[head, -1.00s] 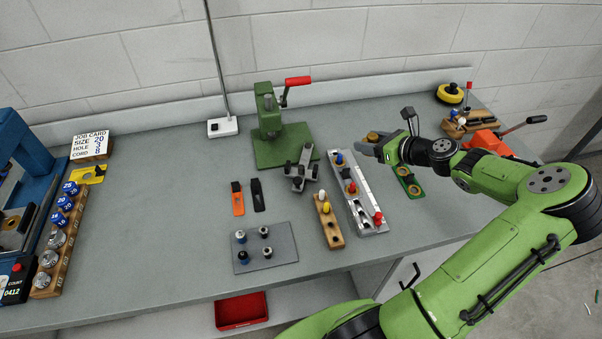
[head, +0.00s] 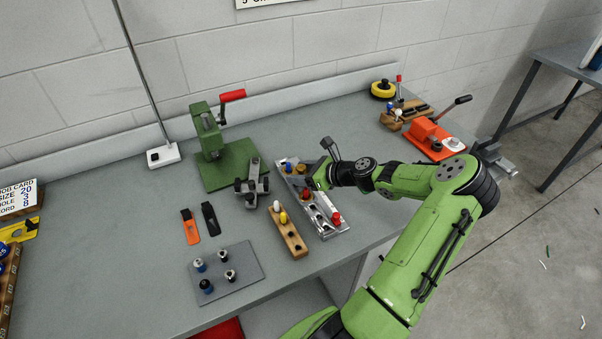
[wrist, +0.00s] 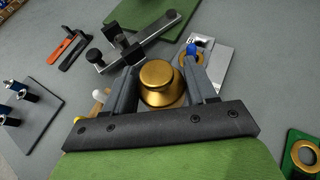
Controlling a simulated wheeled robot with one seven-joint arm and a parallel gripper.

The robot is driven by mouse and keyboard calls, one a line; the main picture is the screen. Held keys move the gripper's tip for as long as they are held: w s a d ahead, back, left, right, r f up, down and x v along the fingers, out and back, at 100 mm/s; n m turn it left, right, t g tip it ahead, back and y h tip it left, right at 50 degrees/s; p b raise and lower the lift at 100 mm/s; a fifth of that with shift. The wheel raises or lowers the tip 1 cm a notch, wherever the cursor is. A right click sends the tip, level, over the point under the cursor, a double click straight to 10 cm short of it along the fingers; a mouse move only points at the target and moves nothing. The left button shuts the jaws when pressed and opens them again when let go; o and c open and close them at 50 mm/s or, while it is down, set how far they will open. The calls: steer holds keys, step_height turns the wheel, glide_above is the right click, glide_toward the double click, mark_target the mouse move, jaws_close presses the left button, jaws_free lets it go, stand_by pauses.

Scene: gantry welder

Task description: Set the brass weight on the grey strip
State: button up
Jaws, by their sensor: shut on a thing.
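The brass weight (wrist: 160,84) is a round, stepped gold piece held between the two fingers of my gripper (wrist: 162,80) in the wrist view. The grey strip (wrist: 222,66) lies on the bench just beyond the right finger, partly hidden by it, with a blue knob and a brass ring showing. In the head view, the grey strip (head: 326,204) is a long metal strip with red and blue knobs. My gripper (head: 310,176) is over its far half there, and my wrist hides part of it. The gap beneath the weight cannot be judged.
A wooden block (head: 289,236) with white and yellow knobs stands left of the strip. A dark clamp-like fixture (head: 252,184) and a green press (head: 212,150) stand behind. A grey plate with several posts (head: 236,275) lies front left. A green strip (wrist: 292,166) shows at lower right.

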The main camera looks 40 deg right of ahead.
steer(key=shift+f, duration=0.1)
steer(key=shift+f, duration=0.15)
steer(key=o, duration=1.5)
steer(key=shift+f, duration=0.15)
